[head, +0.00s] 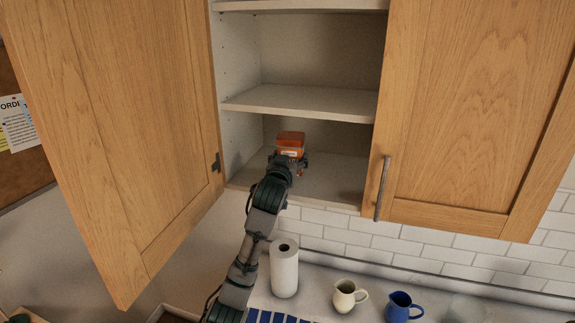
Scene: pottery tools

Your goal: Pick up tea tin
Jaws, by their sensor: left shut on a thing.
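An orange tea tin (291,138) with a pale label band is at the lower shelf of the open wall cabinet. My left gripper (289,156) reaches up into the cabinet and is shut on the tin. The gripper hides the tin's lower part, so I cannot tell whether it touches the shelf or is held just above it. My right gripper is not in view.
The left cabinet door (115,120) stands open; the right door (470,110) is closed. The middle shelf (300,100) is above the tin. Below, the counter holds a paper towel roll (285,270), a cream jug (345,296) and a blue mug (401,307).

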